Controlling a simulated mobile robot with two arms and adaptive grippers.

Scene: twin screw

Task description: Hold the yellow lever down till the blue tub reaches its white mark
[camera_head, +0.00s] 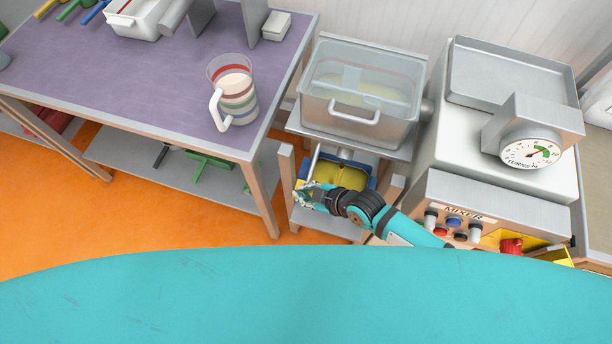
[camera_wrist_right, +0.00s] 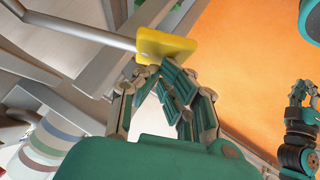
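The yellow lever's pad (camera_wrist_right: 165,46) sits on the end of a grey rod in the right wrist view. My right gripper (camera_wrist_right: 163,72) is shut, its fingertips together at the pad's lower edge; I cannot tell whether they press on it. In the head view my right gripper (camera_head: 307,193) is in front of the stand, beside the blue tub (camera_head: 371,184). The tub holds something yellow (camera_head: 341,174) and is partly hidden by my arm. I cannot make out its white mark. My left gripper (camera_wrist_right: 303,92) shows at the right wrist view's edge, too small to read.
A metal tank (camera_head: 357,121) with a clear lid stands above the tub. The mixer (camera_head: 465,213) with knobs and a dial (camera_head: 531,152) is to the right. A purple table (camera_head: 140,75) with a striped jug (camera_head: 236,92) is to the left.

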